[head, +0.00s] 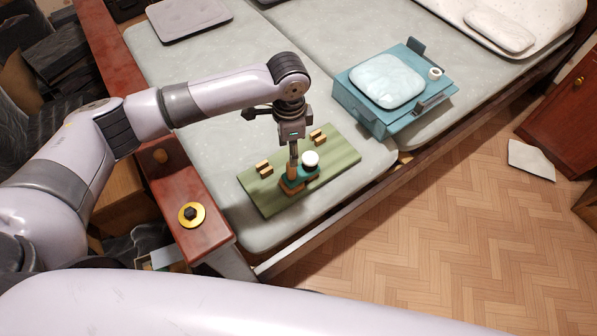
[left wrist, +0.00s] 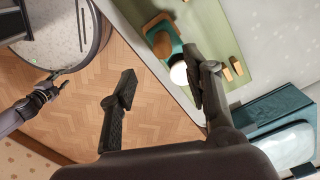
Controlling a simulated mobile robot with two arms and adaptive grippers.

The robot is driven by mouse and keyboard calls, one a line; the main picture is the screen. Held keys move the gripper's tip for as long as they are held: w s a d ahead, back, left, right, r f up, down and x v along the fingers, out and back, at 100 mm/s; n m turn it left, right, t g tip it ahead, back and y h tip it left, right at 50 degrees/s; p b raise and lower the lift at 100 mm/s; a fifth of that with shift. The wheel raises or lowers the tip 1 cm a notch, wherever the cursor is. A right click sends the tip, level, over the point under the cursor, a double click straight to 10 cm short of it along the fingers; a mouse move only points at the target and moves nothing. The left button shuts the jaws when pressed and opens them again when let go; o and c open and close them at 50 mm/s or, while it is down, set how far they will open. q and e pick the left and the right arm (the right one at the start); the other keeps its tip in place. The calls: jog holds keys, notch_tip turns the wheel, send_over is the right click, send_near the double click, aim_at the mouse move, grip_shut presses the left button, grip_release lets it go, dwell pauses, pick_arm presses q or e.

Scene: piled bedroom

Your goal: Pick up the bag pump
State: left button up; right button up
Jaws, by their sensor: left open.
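The bag pump looks to be the teal-based piece (head: 299,178) with a white round knob and a brown upright part, on a green board on the bed; I am not certain of its name. In the left wrist view its teal body (left wrist: 172,38) and white knob show at the top, close to one finger. My left gripper (head: 293,133) is directly above the piece in the head view. Its fingers (left wrist: 160,72) are spread, with only floor and board edge between them. A dark gripper (left wrist: 45,92), apparently my right one, shows small at the left; its jaws are unclear.
A blue case (head: 364,112) with a pale cushion stands to the right on the bed. A red wooden rail (head: 185,190) borders the bed on the left. The parquet floor (head: 450,230) at right is mostly clear.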

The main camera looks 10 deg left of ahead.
pick_arm(q)
send_over(301, 169)
jog(key=s+a, duration=0.2)
jog(key=s, duration=0.1)
notch_tip(301, 169, down, 10)
jog(key=shift+w+r, duration=0.1)
jog(key=shift+r, duration=0.1)
jog(key=shift+c, duration=0.5)
jog(key=shift+a, duration=0.1)
grip_shut()
